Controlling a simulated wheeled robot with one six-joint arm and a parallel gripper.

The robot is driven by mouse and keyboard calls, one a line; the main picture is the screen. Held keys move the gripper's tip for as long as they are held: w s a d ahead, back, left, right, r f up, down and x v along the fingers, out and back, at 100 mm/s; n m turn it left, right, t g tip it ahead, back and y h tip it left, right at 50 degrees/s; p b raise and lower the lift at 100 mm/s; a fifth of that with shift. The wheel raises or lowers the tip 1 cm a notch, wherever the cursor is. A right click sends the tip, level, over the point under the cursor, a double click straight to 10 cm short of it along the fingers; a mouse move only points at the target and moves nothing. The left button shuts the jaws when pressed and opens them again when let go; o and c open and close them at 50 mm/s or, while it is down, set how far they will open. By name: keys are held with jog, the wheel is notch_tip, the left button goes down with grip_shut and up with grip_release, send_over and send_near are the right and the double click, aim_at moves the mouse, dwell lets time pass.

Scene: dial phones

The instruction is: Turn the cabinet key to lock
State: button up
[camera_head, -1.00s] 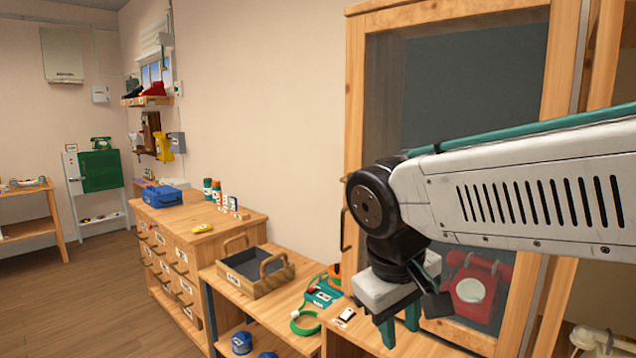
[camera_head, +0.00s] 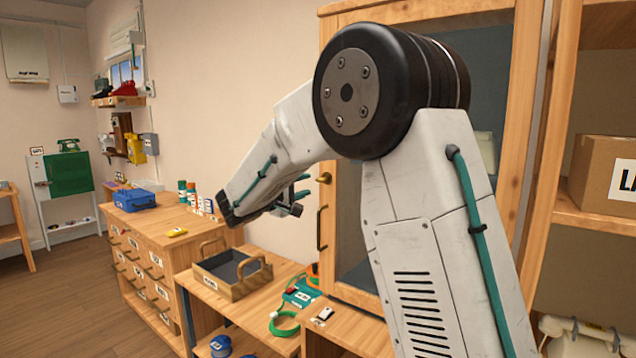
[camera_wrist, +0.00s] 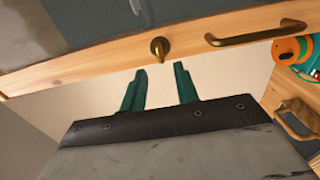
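The wooden cabinet (camera_head: 530,150) with a glass door stands at the right, behind my arm. A brass key (camera_head: 324,178) sits in the door's frame, just above the brass handle (camera_head: 321,228). In the wrist view the key (camera_wrist: 159,47) lies just beyond my gripper (camera_wrist: 160,69), almost centred between its green fingertips. The fingers are apart, with nothing between them, and do not touch the key. In the camera_head view my gripper (camera_head: 300,190) is left of the key and partly hidden by my wrist. The key's exact turn angle is hard to tell.
The brass handle (camera_wrist: 255,33) is close to the right of the key in the wrist view. Below are a wooden tray (camera_head: 235,290), a teal device (camera_head: 303,292) and a green cable (camera_head: 285,322) on low tables. A drawer chest (camera_head: 155,255) stands at the left.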

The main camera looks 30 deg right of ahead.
aim_at(317, 181)
jog(key=x, duration=0.6)
jog(key=shift+d, duration=0.4)
grip_shut()
